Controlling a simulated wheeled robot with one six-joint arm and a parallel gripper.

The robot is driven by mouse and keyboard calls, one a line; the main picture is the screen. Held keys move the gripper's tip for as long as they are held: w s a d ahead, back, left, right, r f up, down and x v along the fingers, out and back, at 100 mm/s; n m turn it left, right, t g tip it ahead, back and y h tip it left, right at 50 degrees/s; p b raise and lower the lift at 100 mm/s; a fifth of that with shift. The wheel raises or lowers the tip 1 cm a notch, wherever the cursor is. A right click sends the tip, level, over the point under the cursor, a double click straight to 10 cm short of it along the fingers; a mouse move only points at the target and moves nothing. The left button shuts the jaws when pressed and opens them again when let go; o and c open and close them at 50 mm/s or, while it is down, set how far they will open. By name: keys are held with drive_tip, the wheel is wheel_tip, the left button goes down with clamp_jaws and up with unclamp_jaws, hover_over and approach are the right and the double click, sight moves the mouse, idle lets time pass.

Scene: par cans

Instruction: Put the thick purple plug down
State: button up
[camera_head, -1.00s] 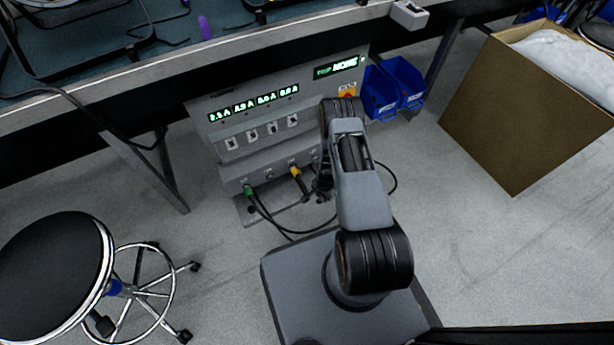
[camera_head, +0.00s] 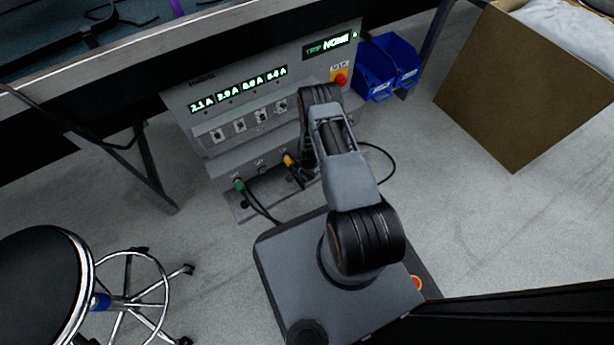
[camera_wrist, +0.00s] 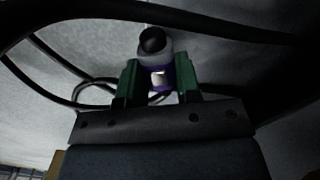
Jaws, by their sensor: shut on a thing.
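The thick purple plug (camera_wrist: 172,76) is between the green fingers of my gripper (camera_wrist: 158,72) in the wrist view. The gripper is shut on it. The plug has a pale grey collar and a black end that points away from the gripper. In the head view my own arm hides the plug and most of the gripper, low in front of the grey power box (camera_head: 195,95). Thick black cables (camera_wrist: 45,85) run behind and beside the plug in the wrist view. What lies directly under the plug is not clear.
A green plug (camera_head: 239,185) and a yellow plug (camera_head: 289,160) sit at the box's lower front. A red knob (camera_head: 340,79) is at its right. Blue bins (camera_head: 378,68), a cardboard box (camera_head: 520,95) and a stool (camera_head: 35,280) stand around. The floor (camera_head: 480,220) at right is clear.

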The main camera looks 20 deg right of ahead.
drive_tip(key=shift+w+f, duration=0.1)
drive_tip(key=shift+f, duration=0.75)
drive_tip(key=shift+w+a, duration=0.15)
drive_tip(key=shift+w, duration=0.15)
drive_tip(key=shift+d, duration=0.25)
drive_tip(key=o, duration=1)
drive_tip(key=shift+a+f, duration=0.1)
